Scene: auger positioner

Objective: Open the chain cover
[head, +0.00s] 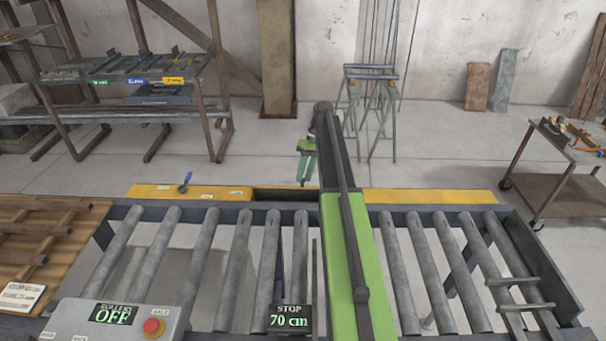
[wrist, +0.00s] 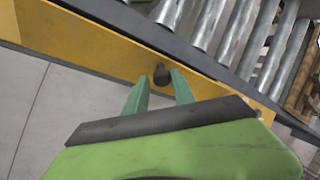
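A long yellow panel, which I take to be the chain cover, runs along the far side of the conveyor in the head view (head: 430,196). In the wrist view the yellow panel (wrist: 100,48) crosses diagonally and bears a dark round knob (wrist: 161,75). My gripper (wrist: 160,84) is open, its two green fingers pointing at the knob, one to each side of it. The fingertips look close to the knob; I cannot tell whether they touch it.
A dark section (head: 285,194) interrupts the yellow near my gripper. Rollers (head: 235,255) fill the foreground, with a control box (head: 115,320) reading OFF at front left. Open floor lies behind the conveyor, before a trestle (head: 368,110).

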